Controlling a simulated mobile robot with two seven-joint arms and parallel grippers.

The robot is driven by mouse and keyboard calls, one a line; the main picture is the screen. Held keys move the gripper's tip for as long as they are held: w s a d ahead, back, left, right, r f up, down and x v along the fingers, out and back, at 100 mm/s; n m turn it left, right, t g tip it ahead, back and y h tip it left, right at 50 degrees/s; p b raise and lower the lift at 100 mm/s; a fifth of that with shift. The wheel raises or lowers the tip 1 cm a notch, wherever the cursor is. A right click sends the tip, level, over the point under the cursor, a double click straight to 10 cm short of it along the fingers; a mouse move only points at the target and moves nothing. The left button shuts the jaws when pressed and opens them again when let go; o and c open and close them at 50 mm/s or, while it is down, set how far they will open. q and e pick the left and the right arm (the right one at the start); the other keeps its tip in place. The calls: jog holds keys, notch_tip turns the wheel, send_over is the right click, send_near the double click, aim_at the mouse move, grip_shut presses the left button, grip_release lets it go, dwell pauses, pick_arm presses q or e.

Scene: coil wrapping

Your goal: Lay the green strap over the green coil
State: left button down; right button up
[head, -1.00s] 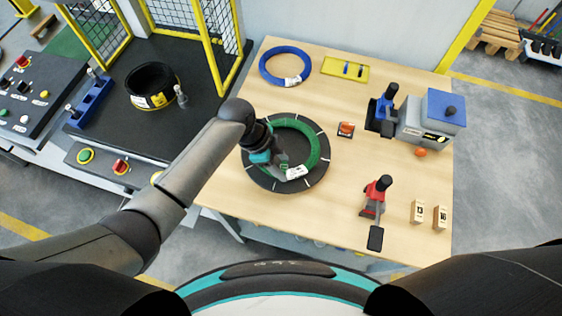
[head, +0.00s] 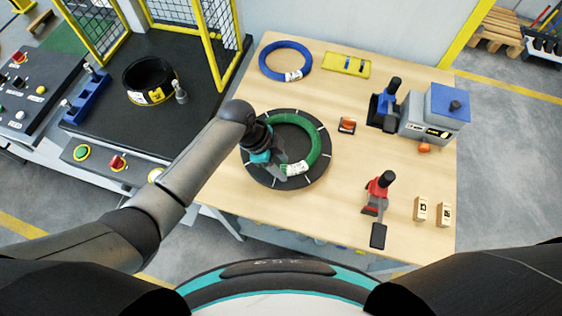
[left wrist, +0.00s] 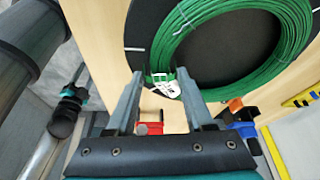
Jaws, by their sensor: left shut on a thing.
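The green coil (head: 317,150) lies flat on a round black disc (head: 322,171) with white marks on the table. It fills the top of the left wrist view (left wrist: 297,42). A white label (left wrist: 164,84) wraps its near side. My left gripper (head: 281,170) reaches down onto the coil's near-left part. I cannot pick out a green strap separate from the coil. My right gripper is not in view.
A blue coil (head: 265,66) and a yellow tray (head: 338,66) lie at the back. An orange-topped item (head: 347,125), a blue-grey machine (head: 434,108), a red tool (head: 376,197) and tan blocks (head: 420,209) stand to the right. The table is clear between the disc and the red tool.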

pick_arm(q)
jog(key=shift+f, duration=0.15)
jog(key=shift+c, duration=1)
grip_release()
jog(key=p+v, duration=0.1)
jog(key=v, duration=1.4)
jog(key=shift+a, duration=0.1)
